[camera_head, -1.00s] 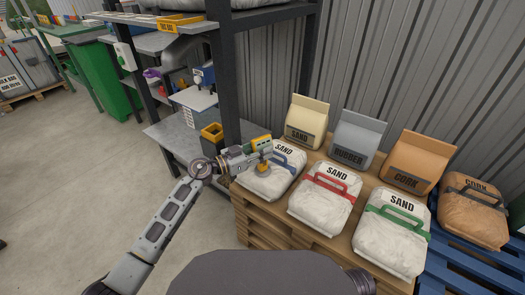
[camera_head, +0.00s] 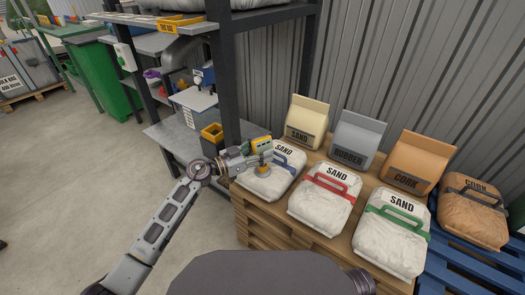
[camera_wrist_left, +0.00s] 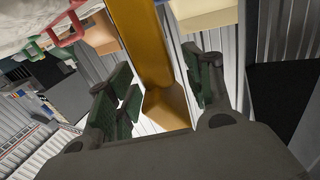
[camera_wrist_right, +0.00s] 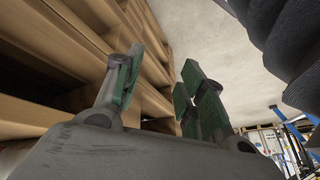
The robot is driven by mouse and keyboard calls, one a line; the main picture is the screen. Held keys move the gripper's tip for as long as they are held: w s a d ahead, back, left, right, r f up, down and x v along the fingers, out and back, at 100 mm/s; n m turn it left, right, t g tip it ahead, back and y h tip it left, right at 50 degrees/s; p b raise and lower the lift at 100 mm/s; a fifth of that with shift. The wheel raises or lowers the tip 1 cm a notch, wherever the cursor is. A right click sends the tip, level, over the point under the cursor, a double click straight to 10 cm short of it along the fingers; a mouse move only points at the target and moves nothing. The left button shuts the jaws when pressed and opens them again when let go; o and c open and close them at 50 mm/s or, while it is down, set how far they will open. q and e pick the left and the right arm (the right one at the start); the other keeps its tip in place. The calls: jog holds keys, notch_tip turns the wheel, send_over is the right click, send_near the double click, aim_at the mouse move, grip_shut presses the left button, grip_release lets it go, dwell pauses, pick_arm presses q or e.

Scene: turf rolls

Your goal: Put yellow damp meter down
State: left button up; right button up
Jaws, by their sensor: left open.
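The yellow damp meter (camera_head: 262,145), with a small display face, shows at the white sand bag with the blue handle (camera_head: 285,157). My left gripper (camera_head: 258,160) is at the meter, above that bag. In the left wrist view a long yellow body (camera_wrist_left: 148,50) lies between the two spread fingers of the left gripper (camera_wrist_left: 165,90). The fingers look apart from it. I cannot tell whether the meter touches the bag. My right gripper (camera_wrist_right: 163,80) shows only in its wrist view, open with nothing between its fingers.
Bags with red (camera_head: 325,194) and green (camera_head: 393,231) handles share the wooden pallet (camera_head: 262,228). Paper sacks (camera_head: 358,137) stand behind them. A shelf post (camera_head: 230,85) rises close behind my left gripper, near a yellow bin (camera_head: 212,137). Open floor lies left.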

pick_arm(q)
jog(key=shift+s+a, duration=0.2)
jog(key=shift+a, duration=0.25)
jog(key=shift+p+v, duration=0.45)
jog(key=shift+v, duration=0.55)
jog(key=p+v, duration=0.2)
jog(key=v, duration=0.6)
jog(key=shift+s+a, duration=0.2)
pick_arm(e)
notch_tip(320, 180, up, 7)
jog(key=s+d+g+h, duration=0.1)
jog(key=d, duration=0.1)
pick_arm(q)
jog(key=shift+r, duration=0.1)
